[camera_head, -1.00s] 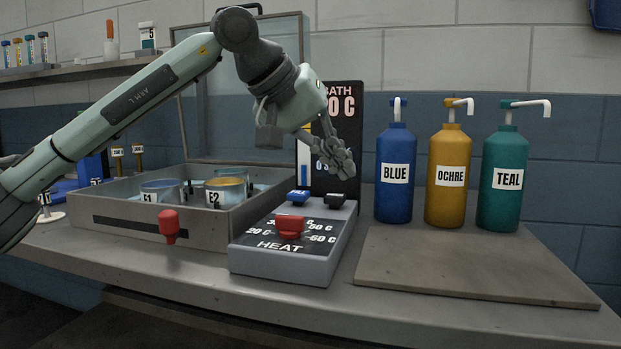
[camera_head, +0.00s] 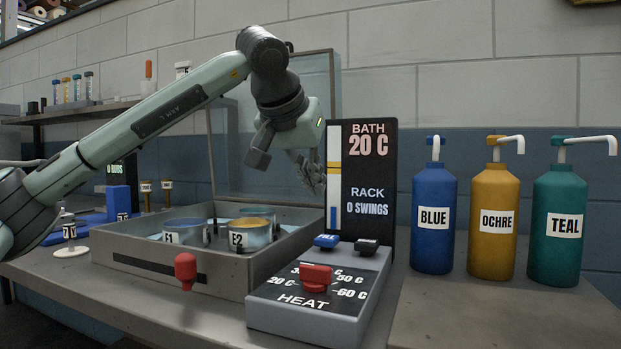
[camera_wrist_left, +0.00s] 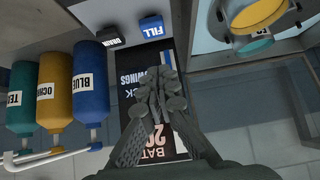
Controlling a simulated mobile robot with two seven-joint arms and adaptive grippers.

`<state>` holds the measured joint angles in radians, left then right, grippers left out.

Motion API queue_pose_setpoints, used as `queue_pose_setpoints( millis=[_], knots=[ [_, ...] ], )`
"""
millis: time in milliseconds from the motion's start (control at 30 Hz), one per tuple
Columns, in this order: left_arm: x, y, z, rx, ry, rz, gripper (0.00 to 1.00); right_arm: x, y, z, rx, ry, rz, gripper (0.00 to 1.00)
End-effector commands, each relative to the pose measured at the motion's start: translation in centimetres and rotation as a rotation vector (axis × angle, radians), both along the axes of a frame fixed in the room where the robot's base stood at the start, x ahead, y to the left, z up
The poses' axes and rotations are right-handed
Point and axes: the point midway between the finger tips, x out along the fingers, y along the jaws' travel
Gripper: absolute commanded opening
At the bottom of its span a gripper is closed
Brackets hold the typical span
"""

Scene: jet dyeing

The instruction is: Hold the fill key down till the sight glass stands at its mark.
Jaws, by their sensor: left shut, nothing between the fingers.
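The blue fill key (camera_head: 326,241) sits at the back of the grey control box; its FILL label shows in the left wrist view (camera_wrist_left: 152,27). The sight glass (camera_head: 334,190) is a pale upright strip on the left edge of the dark panel. Blue fills its lower part, with the top clearly below the yellow mark (camera_head: 334,167). My left gripper (camera_head: 316,184) is shut and empty, above the fill key and apart from it, beside the sight glass. It also shows in the left wrist view (camera_wrist_left: 160,88). My right gripper is out of view.
A black key (camera_head: 367,247) sits right of the fill key, and a red HEAT knob (camera_head: 316,276) in front. The panel (camera_head: 375,190) reads BATH 20 C, RACK 0 SWINGS.

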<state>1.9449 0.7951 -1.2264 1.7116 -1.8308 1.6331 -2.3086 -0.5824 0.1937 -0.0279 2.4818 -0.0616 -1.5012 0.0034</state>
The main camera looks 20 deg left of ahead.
Motion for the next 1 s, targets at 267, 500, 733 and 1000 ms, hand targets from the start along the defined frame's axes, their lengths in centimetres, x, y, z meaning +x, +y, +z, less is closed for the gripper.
queue_pose_setpoints(
  millis=[267, 500, 733, 1000],
  knots=[
    [4.2, -0.2, -4.3, 0.001, 0.003, -0.001, 0.00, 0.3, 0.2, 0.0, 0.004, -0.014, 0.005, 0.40],
    [4.0, -0.1, -7.4, 0.000, -0.001, 0.000, 0.00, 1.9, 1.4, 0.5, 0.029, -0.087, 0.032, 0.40],
    [4.0, -0.1, -8.0, -0.001, -0.001, 0.001, 0.00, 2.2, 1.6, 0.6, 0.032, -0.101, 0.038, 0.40],
    [3.9, -0.1, -8.1, -0.001, 0.000, 0.001, 0.00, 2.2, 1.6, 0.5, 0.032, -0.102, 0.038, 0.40]
  ],
)
